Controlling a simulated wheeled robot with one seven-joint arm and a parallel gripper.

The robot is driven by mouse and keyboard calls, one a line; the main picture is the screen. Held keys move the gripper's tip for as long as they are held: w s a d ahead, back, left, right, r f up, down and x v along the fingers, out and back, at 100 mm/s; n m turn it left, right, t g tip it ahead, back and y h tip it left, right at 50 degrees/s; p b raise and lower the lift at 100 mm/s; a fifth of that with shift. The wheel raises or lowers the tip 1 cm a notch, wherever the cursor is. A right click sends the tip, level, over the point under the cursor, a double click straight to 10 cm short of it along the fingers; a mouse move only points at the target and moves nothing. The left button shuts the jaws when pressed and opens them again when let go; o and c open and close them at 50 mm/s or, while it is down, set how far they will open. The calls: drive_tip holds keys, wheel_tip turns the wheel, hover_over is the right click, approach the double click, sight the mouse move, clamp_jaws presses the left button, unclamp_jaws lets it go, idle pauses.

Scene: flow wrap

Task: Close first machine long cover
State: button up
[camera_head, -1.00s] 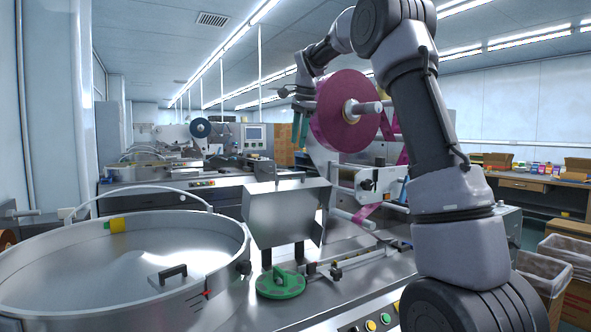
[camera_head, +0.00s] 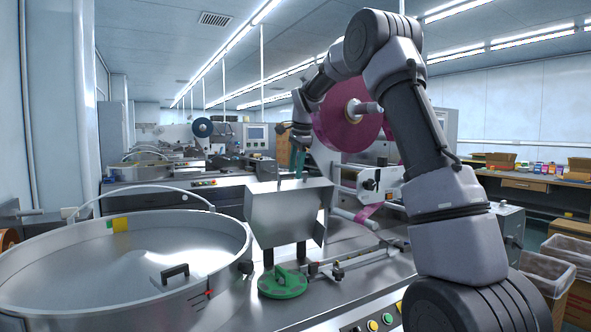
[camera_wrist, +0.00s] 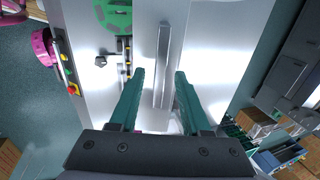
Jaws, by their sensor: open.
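The first machine stands in front of me with a steel deck. A tall steel box-like panel (camera_head: 287,218) stands on it, and I cannot tell for certain whether this is the long cover. My gripper (camera_head: 291,174) is over the top edge of that panel, fingers pointing down. In the wrist view the two teal fingers (camera_wrist: 160,73) are apart, and a long thin steel strip (camera_wrist: 163,62) shows between them. Contact with the strip cannot be told.
A green round knob plate (camera_head: 283,283) sits at the panel's foot. A large steel bowl (camera_head: 60,244) is at the left. A magenta film roll (camera_head: 338,128) hangs behind my arm. Buttons (camera_head: 373,325) line the machine's front edge. Bins (camera_head: 548,272) stand at the right.

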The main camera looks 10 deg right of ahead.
clamp_jaws()
idle(1.4)
